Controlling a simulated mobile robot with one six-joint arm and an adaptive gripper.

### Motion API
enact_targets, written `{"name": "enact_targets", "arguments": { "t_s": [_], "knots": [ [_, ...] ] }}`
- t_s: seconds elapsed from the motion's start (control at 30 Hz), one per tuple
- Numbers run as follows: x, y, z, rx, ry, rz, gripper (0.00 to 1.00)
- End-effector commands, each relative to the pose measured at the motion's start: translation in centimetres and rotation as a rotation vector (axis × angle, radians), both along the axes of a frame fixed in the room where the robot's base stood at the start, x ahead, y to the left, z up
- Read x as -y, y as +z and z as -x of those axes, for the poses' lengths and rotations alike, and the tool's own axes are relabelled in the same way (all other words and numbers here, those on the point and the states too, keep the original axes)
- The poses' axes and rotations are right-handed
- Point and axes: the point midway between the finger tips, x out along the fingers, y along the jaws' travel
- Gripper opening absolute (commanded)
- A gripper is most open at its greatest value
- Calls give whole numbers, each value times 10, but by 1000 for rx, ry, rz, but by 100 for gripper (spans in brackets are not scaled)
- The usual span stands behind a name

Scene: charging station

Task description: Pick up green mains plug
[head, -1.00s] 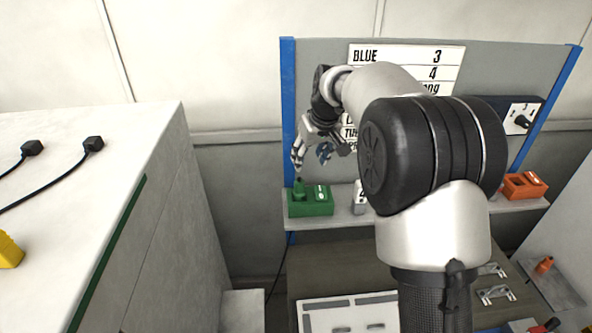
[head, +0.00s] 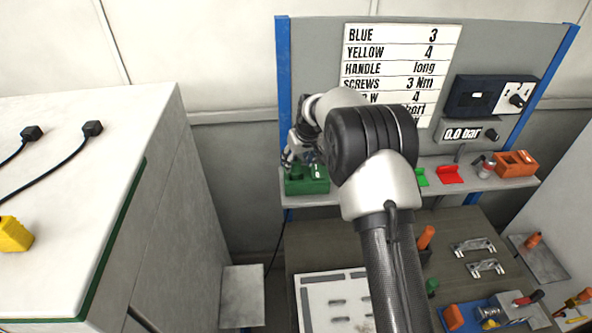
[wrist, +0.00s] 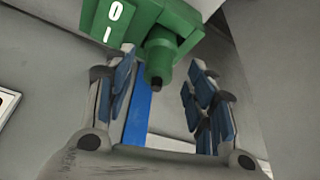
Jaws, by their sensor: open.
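The green mains plug (wrist: 157,60) sits in a green socket box (wrist: 105,25) marked O and I, seen in the wrist view. A dark tip shows at the plug's near end. My gripper (wrist: 160,76) is open, with one blue-padded finger on each side of the plug. Gaps show between the pads and the plug. In the head view, the green socket box (head: 307,186) stands at the left end of the shelf. My gripper (head: 295,155) is right above it and hides most of the plug.
A blue upright (head: 283,100) edges the back panel beside the box. Green and red pieces (head: 449,175) and an orange box (head: 515,164) stand farther right on the shelf. A white counter (head: 90,180) with black cables fills the left. The workbench below holds tools and fixtures.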

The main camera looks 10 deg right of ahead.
Motion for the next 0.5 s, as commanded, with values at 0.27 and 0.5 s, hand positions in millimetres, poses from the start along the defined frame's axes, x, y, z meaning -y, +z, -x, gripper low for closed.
{"name": "enact_targets", "arguments": {
  "t_s": [0.27, 0.5],
  "knots": [
    [-3, -33, -12, -2, 0, 0, 50],
    [-3, -35, -13, -1, 0, -1, 50]
  ]
}}
